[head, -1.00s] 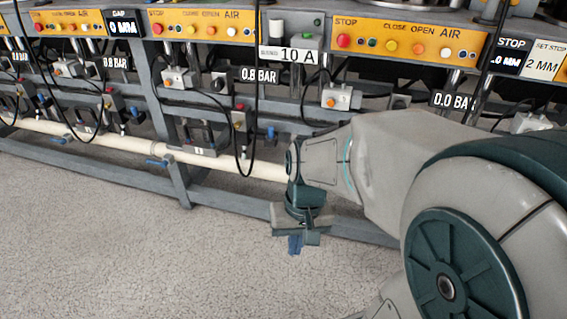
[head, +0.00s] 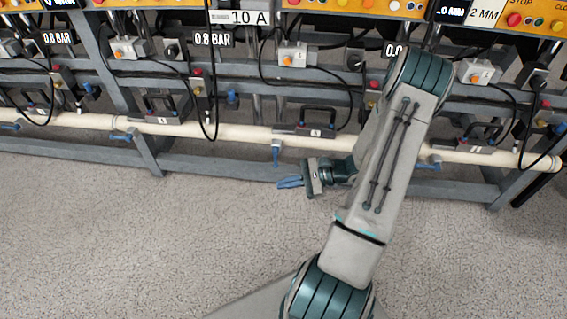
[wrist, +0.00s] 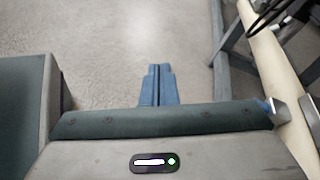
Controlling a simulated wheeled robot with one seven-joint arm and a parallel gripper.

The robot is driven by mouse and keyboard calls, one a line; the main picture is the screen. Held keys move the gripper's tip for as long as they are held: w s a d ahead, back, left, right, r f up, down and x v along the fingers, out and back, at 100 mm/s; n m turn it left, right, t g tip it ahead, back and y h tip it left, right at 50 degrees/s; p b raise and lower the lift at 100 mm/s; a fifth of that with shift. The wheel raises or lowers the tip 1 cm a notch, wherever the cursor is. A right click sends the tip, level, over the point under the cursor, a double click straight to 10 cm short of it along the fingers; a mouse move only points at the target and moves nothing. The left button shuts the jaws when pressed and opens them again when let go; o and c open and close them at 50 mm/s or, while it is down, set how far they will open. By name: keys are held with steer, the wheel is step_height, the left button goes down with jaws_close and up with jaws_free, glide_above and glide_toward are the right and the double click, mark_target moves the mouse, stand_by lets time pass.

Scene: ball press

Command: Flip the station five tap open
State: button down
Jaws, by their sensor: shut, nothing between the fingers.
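A tap with a blue handle (head: 276,150) sits on the cream pipe, left of a small plate (head: 316,133) whose number is too small to read surely. The handle hangs down, across the pipe. My gripper (head: 283,183) is just below and in front of it, apart from it in the picture, with its fingers pointing left. In the wrist view, the blue fingers (wrist: 157,85) are together and empty. A bit of blue (wrist: 264,105) beside a grey metal part shows at the right, partly hidden by my gripper's body; it may be the tap.
The cream pipe (head: 220,130) runs along the frame above a grey lower rail (head: 215,168). Neighbouring blue handles (head: 124,136) lie along the pipe. Black cables (head: 209,110) hang from the stations. The floor (head: 150,240) in front is clear.

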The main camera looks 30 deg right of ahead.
mark_target(275, 159)
steer(key=d+f+m+t+h+p, duration=0.2)
steer(key=d+f+m+t+h, duration=0.4)
steer(key=d+f+m+t, duration=0.3)
steer(key=d+m+t, duration=0.1)
steer(key=d+m, duration=0.1)
steer(key=m, duration=0.1)
steer(key=shift+s, duration=0.15)
steer(key=shift+a, duration=0.1)
steer(key=b+x, duration=0.4)
steer(key=x, duration=1)
steer(key=shift+r, duration=0.2)
